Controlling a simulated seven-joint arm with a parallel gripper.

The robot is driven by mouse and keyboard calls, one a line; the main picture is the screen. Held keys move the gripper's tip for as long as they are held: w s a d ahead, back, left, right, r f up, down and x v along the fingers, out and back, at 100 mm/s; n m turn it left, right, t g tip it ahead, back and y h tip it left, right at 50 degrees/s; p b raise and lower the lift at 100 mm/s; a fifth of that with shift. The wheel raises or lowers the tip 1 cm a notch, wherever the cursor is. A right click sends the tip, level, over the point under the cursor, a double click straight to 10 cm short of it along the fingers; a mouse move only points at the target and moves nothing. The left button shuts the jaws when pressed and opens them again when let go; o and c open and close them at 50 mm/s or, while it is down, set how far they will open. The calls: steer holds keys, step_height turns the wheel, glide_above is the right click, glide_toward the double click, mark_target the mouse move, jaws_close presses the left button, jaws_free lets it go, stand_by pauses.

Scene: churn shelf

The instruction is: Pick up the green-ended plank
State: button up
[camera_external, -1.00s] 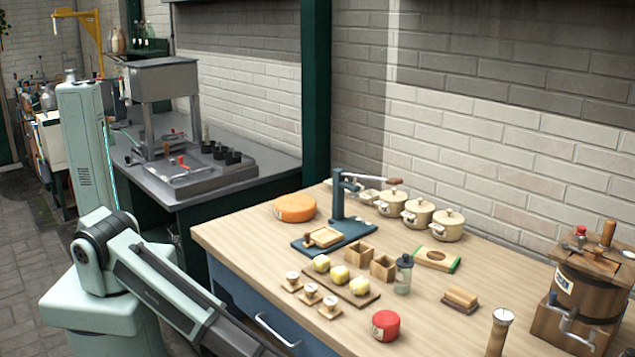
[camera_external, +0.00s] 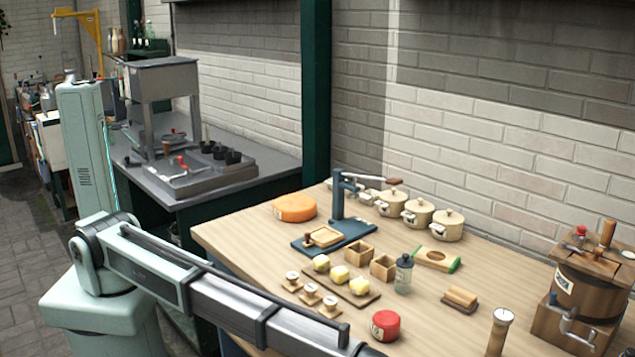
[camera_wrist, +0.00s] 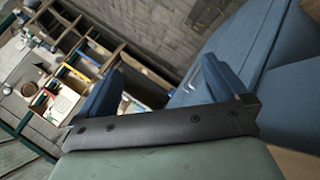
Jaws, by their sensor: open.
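The green-ended plank (camera_external: 437,258) lies on the wooden table in the external view, behind and right of the grey bottle. It is pale wood with a green band at each end and a dark mark in its middle. My gripper is outside the external view, past its bottom edge; only my arm shows there. In the wrist view, my gripper (camera_wrist: 165,92) shows two blue fingers set wide apart with nothing between them. The plank does not show in the wrist view.
The grey bottle (camera_external: 403,275) stands close to the plank. Cream pots (camera_external: 447,226) stand behind it, a brush-like block (camera_external: 460,299) lies in front, and a wooden churn (camera_external: 583,290) stands at right. A red tin (camera_external: 385,325) is near the table's front.

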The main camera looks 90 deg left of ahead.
steer(key=w+a+r+m+y, duration=0.1)
steer(key=w+r, duration=0.2)
steer(key=r, duration=0.4)
steer(key=w+a+r+m+y, duration=0.1)
steer(key=w+a+r, duration=0.15)
steer(key=r, duration=0.45)
steer(key=w+a+r+m+y, duration=0.1)
steer(key=w+a+r+y, duration=0.1)
steer(key=w+a+r, duration=0.35)
steer(key=m+g+y, duration=0.1)
steer(key=g+y, duration=0.2)
steer(key=y, duration=0.2)
glide_above(436, 256)
steer(key=f, duration=0.8)
steer(key=shift+w+a, duration=0.2)
steer(key=shift+w, duration=0.05)
steer(key=shift+s+d+f, duration=0.1)
steer(key=shift+s+f, duration=0.05)
steer(key=shift+f, duration=1.2)
steer(key=shift+s+d+f, duration=0.1)
steer(key=shift+f, duration=1.2)
